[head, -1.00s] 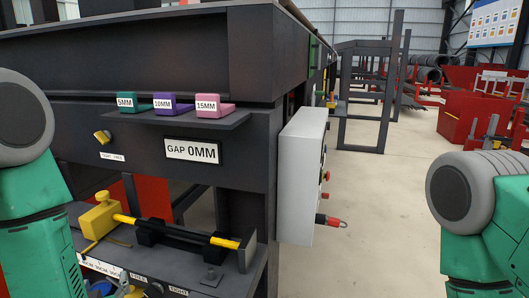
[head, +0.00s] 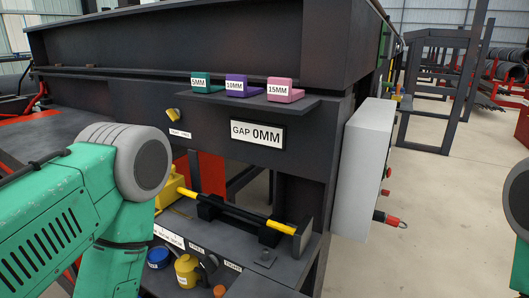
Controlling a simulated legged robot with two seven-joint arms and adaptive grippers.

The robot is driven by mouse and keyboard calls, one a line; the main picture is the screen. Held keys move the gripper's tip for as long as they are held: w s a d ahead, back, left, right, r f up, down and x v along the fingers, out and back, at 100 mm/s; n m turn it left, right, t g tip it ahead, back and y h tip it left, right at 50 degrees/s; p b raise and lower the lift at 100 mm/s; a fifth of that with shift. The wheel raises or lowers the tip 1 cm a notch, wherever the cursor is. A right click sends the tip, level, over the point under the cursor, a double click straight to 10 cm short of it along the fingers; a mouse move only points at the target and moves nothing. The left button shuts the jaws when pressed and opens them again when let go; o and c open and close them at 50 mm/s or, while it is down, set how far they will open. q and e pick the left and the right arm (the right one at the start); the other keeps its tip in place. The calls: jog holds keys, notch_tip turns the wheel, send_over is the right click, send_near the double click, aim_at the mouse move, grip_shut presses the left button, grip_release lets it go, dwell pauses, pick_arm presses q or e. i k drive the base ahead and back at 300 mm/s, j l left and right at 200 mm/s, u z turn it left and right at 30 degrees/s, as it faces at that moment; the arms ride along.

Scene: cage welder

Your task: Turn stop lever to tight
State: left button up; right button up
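A small yellow knob (head: 172,113) sits on the dark front beam above a small white label (head: 180,133), too small to read surely. Lower down, the shelf edge carries a FREE label (head: 197,248) and a TIGHT label (head: 232,266); a dark round part (head: 210,263) shows below, between them. I cannot tell for sure which part is the stop lever, nor its setting. A black rod with yellow ends (head: 240,211) lies in black holders on the shelf. My green left arm covers the shelf's left side. Neither gripper is in view.
Green, purple and pink blocks (head: 285,89) stand on a ledge above a GAP 0MM sign (head: 258,133). A grey box (head: 364,165) juts out on the right. A yellow container (head: 187,271) and blue item (head: 158,257) are low.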

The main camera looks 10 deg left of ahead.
aim_at(210, 263)
jog(key=u, duration=1.1)
